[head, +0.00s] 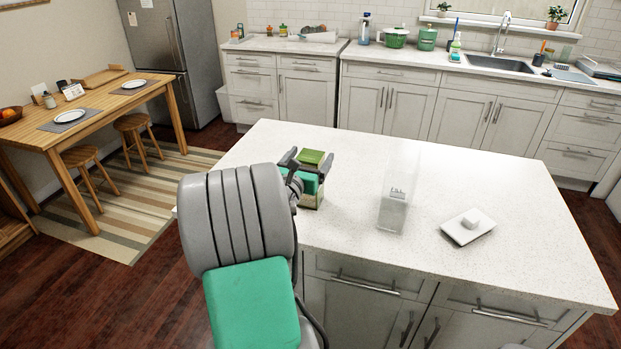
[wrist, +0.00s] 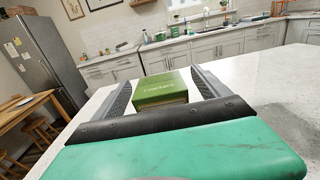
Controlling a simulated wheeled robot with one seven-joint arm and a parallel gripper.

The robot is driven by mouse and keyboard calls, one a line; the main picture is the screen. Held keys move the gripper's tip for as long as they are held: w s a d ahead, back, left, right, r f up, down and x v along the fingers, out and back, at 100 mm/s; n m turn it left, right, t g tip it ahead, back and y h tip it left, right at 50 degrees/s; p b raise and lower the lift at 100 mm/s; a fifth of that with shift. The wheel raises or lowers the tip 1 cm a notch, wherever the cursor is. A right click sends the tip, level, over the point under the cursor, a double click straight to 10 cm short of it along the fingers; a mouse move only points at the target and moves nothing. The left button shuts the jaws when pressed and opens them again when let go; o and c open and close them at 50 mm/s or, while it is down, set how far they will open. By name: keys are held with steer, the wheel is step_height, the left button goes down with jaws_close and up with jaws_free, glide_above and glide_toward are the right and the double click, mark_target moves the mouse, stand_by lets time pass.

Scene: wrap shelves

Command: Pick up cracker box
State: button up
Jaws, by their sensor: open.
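The cracker box is a green box with a lighter lower part (head: 313,162). It stands upright on the white island counter, near its left front edge. In the wrist view the box (wrist: 160,90) shows its green lettered top between my two fingers. My gripper (head: 305,158) is open, with one finger on each side of the box. In the wrist view my gripper (wrist: 160,82) has a gap visible at the right finger; contact at the left finger is unclear. The lower part of the box is partly hidden by my gripper and arm.
On the white island (head: 480,205), a clear container (head: 397,195) stands right of the box. A white dish with a small white block (head: 468,226) lies further right. The counter behind the box is clear. A wooden table (head: 75,115) stands at left.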

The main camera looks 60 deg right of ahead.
steer(key=shift+d, duration=0.2)
steer(key=shift+a, duration=0.1)
jaws_close()
stand_by(0.7)
steer(key=shift+r, duration=0.1)
